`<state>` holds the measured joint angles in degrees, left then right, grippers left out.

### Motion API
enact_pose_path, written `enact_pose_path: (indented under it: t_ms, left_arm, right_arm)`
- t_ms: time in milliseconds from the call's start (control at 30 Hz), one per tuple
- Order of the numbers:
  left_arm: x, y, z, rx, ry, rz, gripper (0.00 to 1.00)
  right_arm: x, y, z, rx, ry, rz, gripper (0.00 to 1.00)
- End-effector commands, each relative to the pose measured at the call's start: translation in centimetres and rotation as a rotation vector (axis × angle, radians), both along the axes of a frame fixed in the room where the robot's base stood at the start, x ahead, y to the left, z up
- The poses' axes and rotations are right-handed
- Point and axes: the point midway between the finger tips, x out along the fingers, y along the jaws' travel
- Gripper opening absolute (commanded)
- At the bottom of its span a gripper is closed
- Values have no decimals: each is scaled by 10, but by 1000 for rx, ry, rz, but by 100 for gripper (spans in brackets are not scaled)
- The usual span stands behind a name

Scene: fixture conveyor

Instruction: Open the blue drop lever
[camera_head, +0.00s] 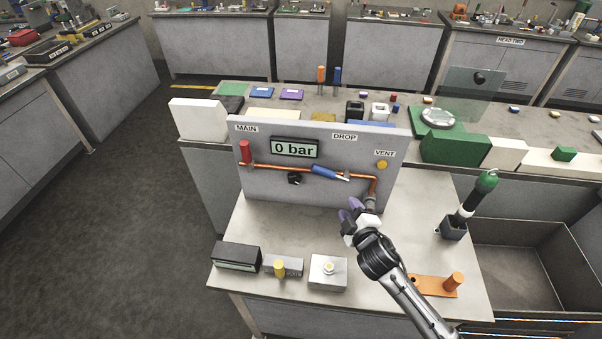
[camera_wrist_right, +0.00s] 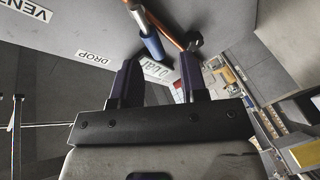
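The blue drop lever (camera_head: 325,172) lies slantwise close along the copper pipe, on the grey panel (camera_head: 215,165) below the DROP label. In the right wrist view the blue lever (camera_wrist_right: 152,46) shows ahead of the space between my fingertips, with no grip on it visible. My right gripper (camera_head: 351,211) is in front of the panel, below and right of the lever. Its two dark purple fingers (camera_wrist_right: 159,66) are apart and hold nothing visible. My left gripper is in neither view.
The panel carries an upright red MAIN lever (camera_head: 245,152), a yellow VENT knob (camera_head: 382,164) and a display (camera_head: 295,147) reading 0 bar. A black box (camera_head: 236,257), a grey button box (camera_head: 328,273) and an orange plate (camera_head: 432,287) lie along the table's front.

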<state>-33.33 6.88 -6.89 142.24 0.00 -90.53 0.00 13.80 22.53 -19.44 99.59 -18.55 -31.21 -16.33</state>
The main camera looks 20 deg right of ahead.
Motion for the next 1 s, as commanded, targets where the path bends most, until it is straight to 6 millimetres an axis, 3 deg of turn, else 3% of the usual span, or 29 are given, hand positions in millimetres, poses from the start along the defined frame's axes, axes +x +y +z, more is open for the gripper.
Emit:
enact_pose_path:
  t_ms: [133, 367, 1000]
  left_arm:
    - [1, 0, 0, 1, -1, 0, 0]
    - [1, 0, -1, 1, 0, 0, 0]
    - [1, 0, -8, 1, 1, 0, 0]
  right_arm:
    - [1, 15, 17, -62, -109, 96, 40]
    - [8, 22, 25, -114, -155, 136, 40]
    - [112, 36, 24, -115, -152, 134, 40]
